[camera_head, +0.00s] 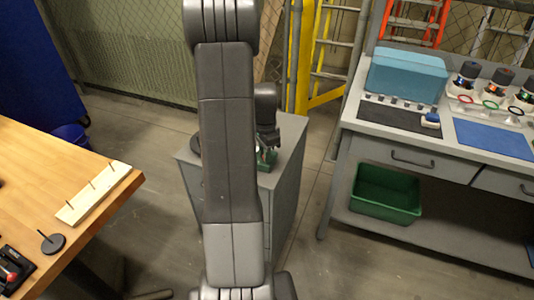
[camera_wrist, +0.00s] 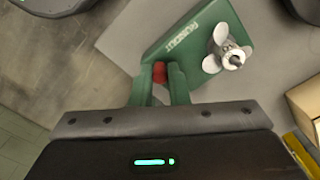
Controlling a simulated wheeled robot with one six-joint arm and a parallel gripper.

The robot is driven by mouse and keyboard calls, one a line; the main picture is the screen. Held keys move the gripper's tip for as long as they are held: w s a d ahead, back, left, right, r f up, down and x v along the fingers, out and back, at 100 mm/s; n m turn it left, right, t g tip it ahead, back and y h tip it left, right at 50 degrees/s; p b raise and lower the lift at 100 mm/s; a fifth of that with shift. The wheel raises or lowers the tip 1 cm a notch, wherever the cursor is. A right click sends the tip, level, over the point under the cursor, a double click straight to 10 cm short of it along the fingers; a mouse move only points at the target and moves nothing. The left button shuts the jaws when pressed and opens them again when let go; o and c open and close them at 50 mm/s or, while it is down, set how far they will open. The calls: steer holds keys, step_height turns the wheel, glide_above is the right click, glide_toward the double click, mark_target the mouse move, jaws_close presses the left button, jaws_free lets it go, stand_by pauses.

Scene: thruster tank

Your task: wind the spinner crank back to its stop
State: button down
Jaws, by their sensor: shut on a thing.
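The spinner is a green block with white lettering (camera_wrist: 183,42) and a small grey propeller (camera_wrist: 230,52) on its face, in the wrist view. A red crank knob (camera_wrist: 160,72) shows at the block's near left edge, between the two green fingers of my gripper (camera_wrist: 160,80). The fingers are shut on the knob. The crank's arm and its stop are hidden. In the head view, my gripper (camera_head: 267,142) points down at the green block (camera_head: 265,161) on top of a grey cabinet (camera_head: 291,130); my arm covers part of it.
A wooden table (camera_head: 75,165) with a pegged strip (camera_head: 92,193) stands at the left. A grey workbench (camera_head: 360,118) at the right holds a blue bin (camera_head: 407,73), with a green crate (camera_head: 386,195) on its shelf. Floor shows between the cabinet and both.

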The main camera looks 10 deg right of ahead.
steer(key=shift+w+a+m, duration=0.15)
steer(key=shift+m, duration=0.45)
steer(key=shift+r, duration=0.1)
steer(key=c, duration=1.4)
jaws_free()
step_height(320, 180, up, 14)
steer(key=shift+f, duration=0.2)
step_height(320, 180, down, 14)
steer(key=shift+r, duration=0.1)
steer(key=shift+r, duration=0.1)
